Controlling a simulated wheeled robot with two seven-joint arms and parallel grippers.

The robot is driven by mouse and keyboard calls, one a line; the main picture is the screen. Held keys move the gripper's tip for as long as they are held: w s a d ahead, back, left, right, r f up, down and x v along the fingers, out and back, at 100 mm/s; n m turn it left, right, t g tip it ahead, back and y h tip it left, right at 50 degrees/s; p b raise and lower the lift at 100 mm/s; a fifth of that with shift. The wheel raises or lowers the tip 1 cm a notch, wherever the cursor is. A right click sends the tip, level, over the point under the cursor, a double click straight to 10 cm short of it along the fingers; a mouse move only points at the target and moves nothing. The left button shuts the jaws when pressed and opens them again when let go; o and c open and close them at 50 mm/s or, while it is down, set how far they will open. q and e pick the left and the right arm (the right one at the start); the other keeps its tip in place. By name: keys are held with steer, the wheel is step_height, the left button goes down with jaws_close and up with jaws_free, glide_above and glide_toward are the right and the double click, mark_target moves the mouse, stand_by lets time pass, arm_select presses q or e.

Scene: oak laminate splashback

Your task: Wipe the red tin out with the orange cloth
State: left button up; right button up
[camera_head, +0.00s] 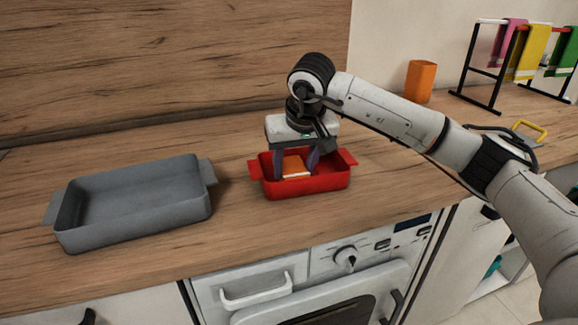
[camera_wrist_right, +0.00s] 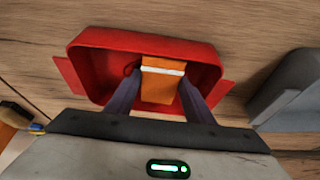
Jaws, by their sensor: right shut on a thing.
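The red tin (camera_head: 322,186) stands on the wooden counter with a handle at each end; it also fills the middle of the right wrist view (camera_wrist_right: 95,65). My right gripper (camera_head: 296,167) reaches down into the tin from above. Its two dark fingers are shut on the orange cloth (camera_head: 293,165), which has a white stripe. In the right wrist view the cloth (camera_wrist_right: 158,88) sits between the fingers, inside the tin's walls. Whether it touches the tin's floor I cannot tell. My left gripper is not in view.
A larger grey tin (camera_head: 140,232) stands left of the red tin, with bare counter between them. An orange cup (camera_head: 420,82) is at the back, by the wall. A black rack (camera_head: 483,72) with pink, yellow and green cloths stands at the back right. The oven (camera_head: 330,295) is below the counter's front edge.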

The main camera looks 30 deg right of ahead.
steer(key=shift+s+d, duration=0.2)
steer(key=shift+d, duration=0.45)
steer(key=shift+s+d, duration=0.25)
steer(key=shift+d, duration=0.45)
steer(key=shift+s+d, duration=0.2)
steer(key=shift+d, duration=0.45)
steer(key=shift+s+d+f, duration=0.1)
steer(key=shift+s+d, duration=0.2)
steer(key=shift+d, duration=0.6)
steer(key=shift+w+a+p, duration=0.2)
steer(key=shift+a+p, duration=0.25)
steer(key=shift+a, duration=0.3)
steer(key=shift+w+a+p, duration=0.3)
steer(key=shift+w+a, duration=0.05)
steer(key=shift+a, duration=0.65)
steer(key=shift+w+a+p, duration=0.25)
steer(key=shift+w+a, duration=0.05)
steer(key=shift+a, duration=0.75)
steer(key=shift+w+a+p, duration=0.3)
steer(key=shift+w+a, duration=0.05)
steer(key=shift+a, duration=0.65)
steer(key=shift+s+d, duration=0.15)
steer(key=shift+d, duration=0.4)
steer(key=shift+s+d, duration=0.15)
steer(key=shift+d, duration=0.35)
steer(key=shift+d, duration=0.1)
steer(key=shift+s+d, duration=0.3)
steer(key=shift+d, duration=0.5)
steer(key=shift+d, duration=0.1)
